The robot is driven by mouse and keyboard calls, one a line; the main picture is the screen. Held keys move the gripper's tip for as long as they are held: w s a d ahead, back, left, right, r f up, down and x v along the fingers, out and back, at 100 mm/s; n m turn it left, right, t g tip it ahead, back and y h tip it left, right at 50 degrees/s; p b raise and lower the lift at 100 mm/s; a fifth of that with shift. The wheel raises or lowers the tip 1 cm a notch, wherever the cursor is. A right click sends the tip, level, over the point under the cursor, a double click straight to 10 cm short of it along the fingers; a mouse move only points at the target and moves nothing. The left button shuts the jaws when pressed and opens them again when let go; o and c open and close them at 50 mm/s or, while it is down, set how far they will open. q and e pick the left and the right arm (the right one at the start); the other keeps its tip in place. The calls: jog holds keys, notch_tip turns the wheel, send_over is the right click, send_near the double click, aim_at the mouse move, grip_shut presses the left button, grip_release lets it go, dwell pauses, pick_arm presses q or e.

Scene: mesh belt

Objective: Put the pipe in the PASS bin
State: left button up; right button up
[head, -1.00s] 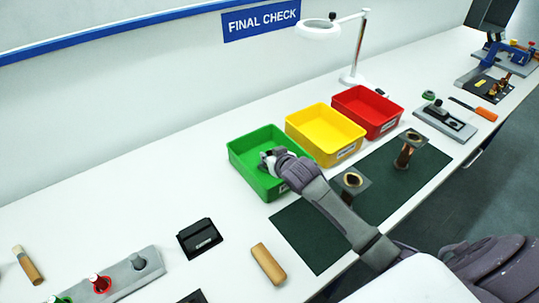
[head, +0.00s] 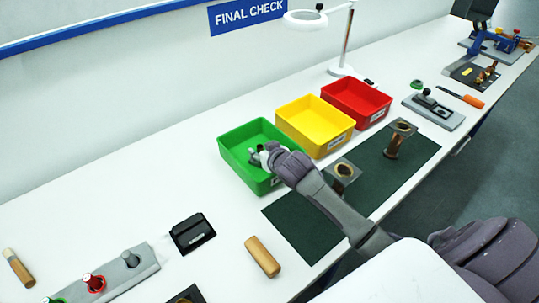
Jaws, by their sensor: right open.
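My right gripper (head: 262,156) is open over the green bin (head: 231,158), its fingertips at or inside the opening. No pipe shows between the fingers, and the gripper and wrist hide part of the bin floor. The green bin's label is mostly covered by my arm, and I cannot read PASS on any bin. I cannot tell which piece the task means. My left gripper is out of view.
A yellow bin (head: 348,131) and a red bin (head: 386,109) stand beside the green one. A magnifier lamp (head: 345,45) rises behind them. A black device (head: 192,233), a wooden block (head: 262,257) and a grey button panel (head: 125,277) lie in front left.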

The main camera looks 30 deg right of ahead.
jog(key=b+v, duration=0.1)
jog(key=v, duration=0.9)
jog(key=shift+s+r, duration=0.15)
jog(key=shift+s, duration=0.15)
